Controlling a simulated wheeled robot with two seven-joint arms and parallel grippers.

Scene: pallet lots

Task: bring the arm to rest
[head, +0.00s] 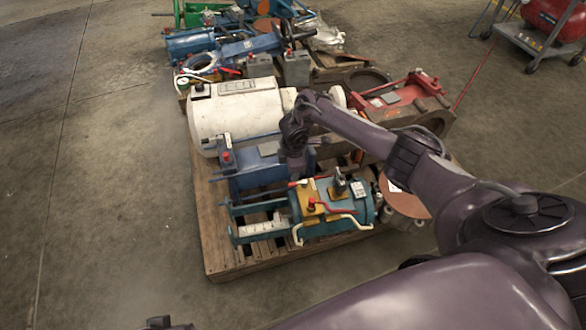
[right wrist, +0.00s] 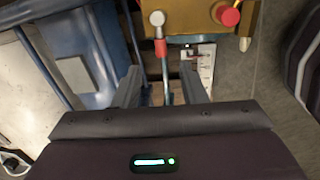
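My right arm reaches in from the right over the pallet, and its gripper (head: 295,168) points down beside the teal machine (head: 345,205). In the right wrist view the two fingers of the right gripper (right wrist: 161,88) stand apart. A thin metal lever with a red collar (right wrist: 160,48) shows in the gap between them, and neither finger appears to touch it. A small dark part at the bottom edge of the head view may belong to my left arm. The left fingers cannot be made out.
The wooden pallet (head: 217,235) holds a white tank (head: 235,112), a blue machine (head: 250,172) and a red machine (head: 400,92) close to my arm. More machinery stands behind. A red compressor (head: 550,18) is at top right. The concrete floor at left is clear.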

